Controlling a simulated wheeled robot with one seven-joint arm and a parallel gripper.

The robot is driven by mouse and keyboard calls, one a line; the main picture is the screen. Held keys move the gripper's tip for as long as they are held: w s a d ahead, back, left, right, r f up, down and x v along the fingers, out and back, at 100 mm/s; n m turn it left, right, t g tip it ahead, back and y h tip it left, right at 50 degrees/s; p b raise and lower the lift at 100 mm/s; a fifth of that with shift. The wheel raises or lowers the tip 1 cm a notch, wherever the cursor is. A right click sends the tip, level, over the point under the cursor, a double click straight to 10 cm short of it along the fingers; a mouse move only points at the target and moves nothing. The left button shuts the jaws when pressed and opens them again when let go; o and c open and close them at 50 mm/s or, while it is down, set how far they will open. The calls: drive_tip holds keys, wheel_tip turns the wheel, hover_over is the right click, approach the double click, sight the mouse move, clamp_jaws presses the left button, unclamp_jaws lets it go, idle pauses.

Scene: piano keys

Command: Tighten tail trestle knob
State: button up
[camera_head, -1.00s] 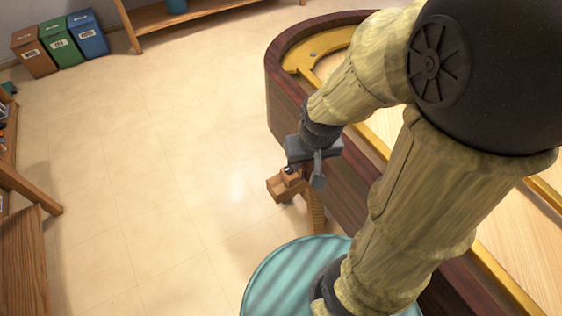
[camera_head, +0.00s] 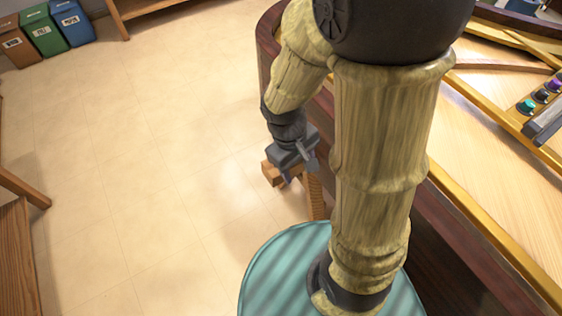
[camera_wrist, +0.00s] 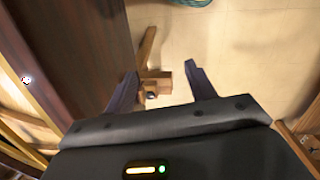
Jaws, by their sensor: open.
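The wooden tail trestle (camera_head: 269,172) stands on the floor at the piano's side, partly behind my gripper in the head view. In the wrist view its wooden top (camera_wrist: 160,83) and a leg show between my fingers. A small dark round knob (camera_wrist: 152,96) sits on the trestle, nearer the left finger. My gripper (camera_wrist: 158,78) is open, its two fingers apart on either side of the trestle. It also shows in the head view (camera_head: 300,165), just above the trestle. I cannot tell whether a finger touches the trestle.
The dark wooden piano case (camera_head: 440,210) runs along the right, with a yellow frame inside. Recycling bins (camera_head: 42,32) stand at the back left. The tiled floor (camera_head: 150,150) left of the trestle is clear.

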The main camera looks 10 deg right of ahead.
drive_tip(key=w+f+n+t+h+b, duration=0.1)
drive_tip(key=w+f+n+h+b, duration=0.1)
drive_tip(key=f+n+h+b, duration=0.5)
drive_tip(key=w+f+n+h+b, duration=0.2)
drive_tip(key=f+n+b, duration=0.2)
drive_tip(key=f+b, duration=0.6)
drive_tip(key=w+a+f+n+t+h+b, duration=0.2)
drive_tip(key=w+a+f+n+t+b, duration=0.5)
drive_tip(key=a+f+n+t, duration=0.3)
drive_tip(key=shift+a+t+h+b, duration=0.3)
drive_tip(key=shift+a+t+b, duration=0.35)
drive_tip(key=shift+a, duration=0.25)
drive_tip(key=b+x, duration=0.4)
drive_tip(key=x, duration=1.2)
drive_tip(key=shift+d, duration=0.2)
drive_tip(key=shift+w+d, duration=0.35)
drive_tip(key=shift+d, duration=0.1)
